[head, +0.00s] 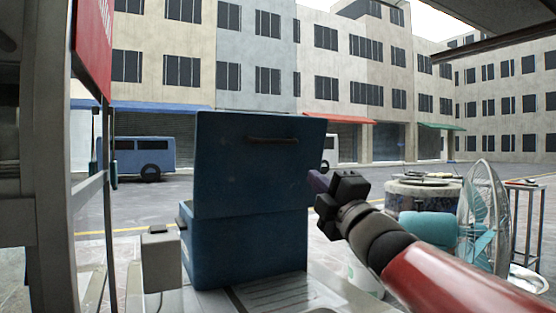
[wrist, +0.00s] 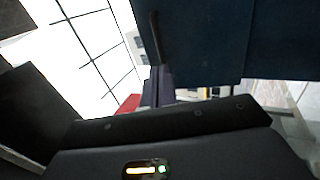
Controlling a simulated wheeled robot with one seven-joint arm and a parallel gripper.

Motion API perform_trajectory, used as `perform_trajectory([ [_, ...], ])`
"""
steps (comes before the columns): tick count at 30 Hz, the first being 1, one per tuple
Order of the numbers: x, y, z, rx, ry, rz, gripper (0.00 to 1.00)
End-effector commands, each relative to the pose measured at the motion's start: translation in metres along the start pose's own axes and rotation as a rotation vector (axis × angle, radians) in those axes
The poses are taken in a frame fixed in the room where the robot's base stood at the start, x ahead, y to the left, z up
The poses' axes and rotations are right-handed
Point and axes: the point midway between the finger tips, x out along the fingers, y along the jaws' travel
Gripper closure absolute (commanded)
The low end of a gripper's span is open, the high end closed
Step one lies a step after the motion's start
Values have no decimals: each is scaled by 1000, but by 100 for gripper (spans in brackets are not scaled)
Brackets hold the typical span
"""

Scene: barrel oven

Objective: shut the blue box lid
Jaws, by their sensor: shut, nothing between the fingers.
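The blue box (head: 245,252) stands in the middle of the head view. Its lid (head: 255,175) is raised and stands nearly upright above the body, with a dark bar handle (head: 272,140) near its top edge. My gripper (head: 318,183) is at the right edge of the lid, with its fingers shut and empty. In the wrist view the fingertips (wrist: 160,85) point up beside the dark blue lid panel (wrist: 225,40), and the handle (wrist: 155,40) shows just beyond them. I cannot tell whether the fingers touch the lid. The inside of the box is hidden.
A round barrel oven (head: 425,195) and a standing fan (head: 485,215) are at the right, close to my arm. A small grey box (head: 161,260) stands left of the blue box. A metal post frame (head: 108,215) rises at the left. A ridged tray surface (head: 275,293) lies in front.

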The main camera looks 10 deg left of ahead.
Motion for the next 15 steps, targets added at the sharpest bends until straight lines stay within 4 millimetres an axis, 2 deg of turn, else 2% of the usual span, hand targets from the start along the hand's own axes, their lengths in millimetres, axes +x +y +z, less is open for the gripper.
perform_trajectory([
  [5, 21, 3, -5, -18, 21, 12, 100],
  [15, 92, 5, -5, -14, 18, 10, 100],
])
